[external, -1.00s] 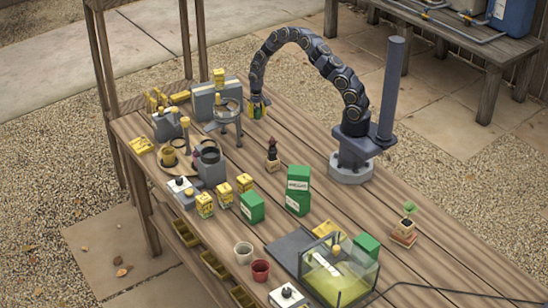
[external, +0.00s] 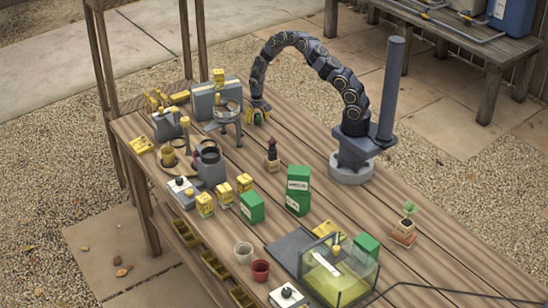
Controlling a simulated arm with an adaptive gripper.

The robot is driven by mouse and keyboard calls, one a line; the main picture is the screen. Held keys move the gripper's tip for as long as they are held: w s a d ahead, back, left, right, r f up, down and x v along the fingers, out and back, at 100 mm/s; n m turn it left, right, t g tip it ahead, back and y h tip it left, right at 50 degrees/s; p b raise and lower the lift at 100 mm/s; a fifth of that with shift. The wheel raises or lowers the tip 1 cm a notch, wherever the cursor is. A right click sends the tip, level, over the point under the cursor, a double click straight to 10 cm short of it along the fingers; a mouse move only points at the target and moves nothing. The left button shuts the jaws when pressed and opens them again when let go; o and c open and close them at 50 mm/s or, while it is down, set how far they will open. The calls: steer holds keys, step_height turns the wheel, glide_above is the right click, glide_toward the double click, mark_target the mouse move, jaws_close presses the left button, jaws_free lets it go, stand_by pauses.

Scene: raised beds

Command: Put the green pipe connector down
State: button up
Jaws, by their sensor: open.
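My gripper (external: 257,112) is at the far end of the wooden table, with its fingers pointing down and spread open close to the tabletop. A small dark green thing, which looks like the green pipe connector (external: 258,118), shows between the yellow-tipped fingers. It appears to be at the tabletop, but it is too small to tell its exact shape or whether a finger touches it.
A round-topped stand (external: 229,112) and a grey case (external: 217,99) are close to the left of my gripper. A small dark figure on a block (external: 272,155) stands nearer the camera. Green boxes (external: 297,190) stand farther forward. Bare tabletop (external: 305,130) lies to the right.

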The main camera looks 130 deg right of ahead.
mark_target(256, 112)
step_height(256, 112, up, 12)
steer(key=shift+f, duration=0.1)
steer(key=shift+w+a+r, duration=0.15)
steer(key=shift+w+r, duration=0.05)
steer(key=shift+w, duration=0.05)
steer(key=w+a+r+n, duration=0.7)
steer(key=w+a+r, duration=0.2)
steer(key=w+a, duration=0.45)
steer(key=w+a+r+n, duration=0.2)
steer(key=a+r+n, duration=0.25)
steer(key=a, duration=0.75)
steer(key=s+a+r+n+g, duration=0.1)
steer(key=s+a+r+n, duration=0.1)
steer(key=s+a+n, duration=0.2)
steer(key=s+a+r+n, duration=0.1)
steer(key=s+a+n, duration=0.4)
steer(key=s+a, duration=0.5)
steer(key=a, duration=0.4)
steer(key=shift+s+a+r+g, duration=0.2)
steer(key=shift+a+r+g, duration=0.1)
steer(key=shift+r+g, duration=0.1)
steer(key=shift+n, duration=0.25)
